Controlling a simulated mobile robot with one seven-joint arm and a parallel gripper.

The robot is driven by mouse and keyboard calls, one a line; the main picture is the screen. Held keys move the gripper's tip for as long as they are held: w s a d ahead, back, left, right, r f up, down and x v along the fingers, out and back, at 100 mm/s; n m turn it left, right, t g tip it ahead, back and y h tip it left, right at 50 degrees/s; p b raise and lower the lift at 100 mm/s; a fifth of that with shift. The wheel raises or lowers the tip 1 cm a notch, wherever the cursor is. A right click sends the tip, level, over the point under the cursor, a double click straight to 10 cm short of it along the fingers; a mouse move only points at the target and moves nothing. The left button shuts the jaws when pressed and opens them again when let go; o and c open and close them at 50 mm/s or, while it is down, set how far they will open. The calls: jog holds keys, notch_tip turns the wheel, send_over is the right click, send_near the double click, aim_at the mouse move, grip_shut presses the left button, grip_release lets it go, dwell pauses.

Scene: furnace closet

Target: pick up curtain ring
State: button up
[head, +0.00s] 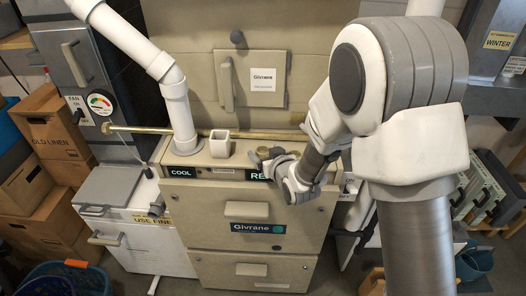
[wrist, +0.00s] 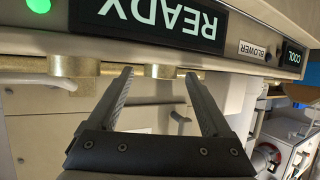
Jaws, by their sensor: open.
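My gripper (head: 276,160) is open over the front top edge of the beige furnace cabinet (head: 258,212), near its READY label. In the wrist view, the two fingers of my gripper (wrist: 159,73) reach up toward the cabinet top. A short brass band (wrist: 160,72), which looks like the curtain ring seen edge-on, shows between the fingertips. Contact cannot be told. A second, wider brass piece (wrist: 75,68) is left of the fingers in that view. In the head view my gripper largely covers this spot, so the ring is not clear there.
A long brass rod (head: 205,132) lies across the back of the cabinet top. A white square cup (head: 220,144) and a thick white pipe (head: 178,115) stand left of my gripper. Cardboard boxes (head: 58,130) are stacked at the left.

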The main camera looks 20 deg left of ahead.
grip_shut()
dwell(0.3)
jog(key=shift+r, duration=0.1)
